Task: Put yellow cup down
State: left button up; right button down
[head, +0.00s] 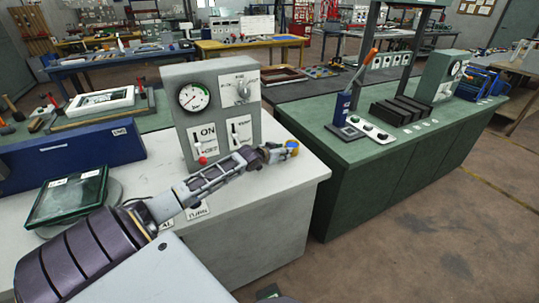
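My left arm reaches in from the lower left across the white-topped bench (285,199). My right gripper is not in view.
The grey control box (217,90) with a gauge and switches stands behind my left arm. A dark green tray (68,196) lies at the left. A green workbench (420,150) with a blue-based lever stands to the right, across a gap. The bench's right corner is clear.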

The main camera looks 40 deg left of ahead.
pick_arm(q)
jog(key=shift+v, duration=1.55)
jog(key=shift+s+r, duration=0.15)
jog(key=shift+s, duration=0.25)
jog(key=shift+v, duration=0.8)
jog(key=shift+s+r+p, duration=0.1)
jog(key=shift+s+p, duration=0.1)
jog(key=shift+p, duration=0.1)
jog(key=shift+v, duration=2.35)
jog(key=shift+s+r+p, duration=0.2)
jog(key=shift+s+p, duration=0.05)
jog(key=shift+p, duration=0.05)
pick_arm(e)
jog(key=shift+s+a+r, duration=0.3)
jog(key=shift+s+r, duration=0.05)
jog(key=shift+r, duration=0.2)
